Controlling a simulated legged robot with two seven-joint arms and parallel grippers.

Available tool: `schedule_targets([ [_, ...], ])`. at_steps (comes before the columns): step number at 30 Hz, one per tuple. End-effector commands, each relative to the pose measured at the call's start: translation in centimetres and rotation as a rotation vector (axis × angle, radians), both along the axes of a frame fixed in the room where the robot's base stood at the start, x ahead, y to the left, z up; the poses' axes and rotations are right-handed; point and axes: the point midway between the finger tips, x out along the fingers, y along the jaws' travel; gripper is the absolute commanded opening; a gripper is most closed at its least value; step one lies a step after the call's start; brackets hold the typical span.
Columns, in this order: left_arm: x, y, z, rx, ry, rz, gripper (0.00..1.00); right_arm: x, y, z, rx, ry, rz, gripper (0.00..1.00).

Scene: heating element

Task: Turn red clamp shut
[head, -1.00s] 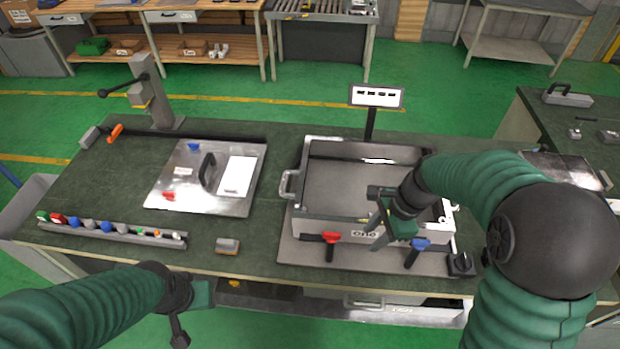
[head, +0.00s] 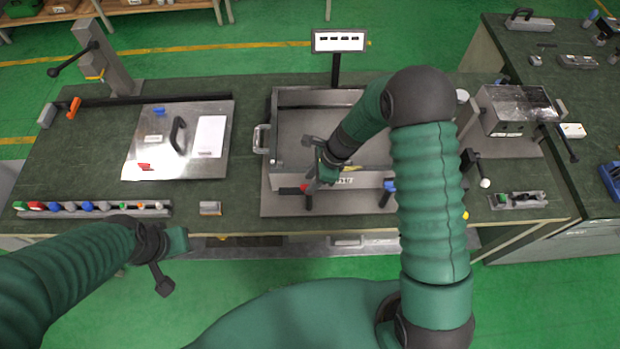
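The red clamp (head: 303,189) is at the front left of the open metal box (head: 278,181). Only a small red part and its dark post show; my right gripper hides the rest. My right gripper (head: 309,166) is over the box's front wall, right at the clamp, with its fingers apart. I cannot tell whether it touches the red handle. A blue clamp (head: 389,185) stands to the right on the same front side. My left gripper (head: 168,262) hangs in front of the table's front edge, away from the clamp; its finger opening is unclear.
A metal lid plate (head: 133,165) with a black handle lies on the table to the left. A rail of coloured knobs (head: 90,209) and a small grey block (head: 210,208) lie near the front edge. A sign (head: 339,41) stands behind the box.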

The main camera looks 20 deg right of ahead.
Motion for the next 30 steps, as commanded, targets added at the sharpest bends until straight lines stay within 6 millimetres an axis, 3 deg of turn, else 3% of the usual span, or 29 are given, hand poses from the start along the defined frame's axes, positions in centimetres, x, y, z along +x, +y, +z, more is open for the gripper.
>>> schedule_targets([
  [11,-0.03,0.00,0.17,0.000,0.000,0.000,0.36,0.25,0.38,-0.98,0.000,0.000,0.000,0.33],
  [19,-0.02,0.00,0.17,0.000,0.000,0.000,0.36,0.22,0.36,-0.94,0.000,-0.001,0.000,0.00],
  [30,-0.02,0.00,0.20,0.000,0.000,0.000,0.36,0.29,0.30,-0.80,-0.001,-0.004,-0.002,0.00],
])
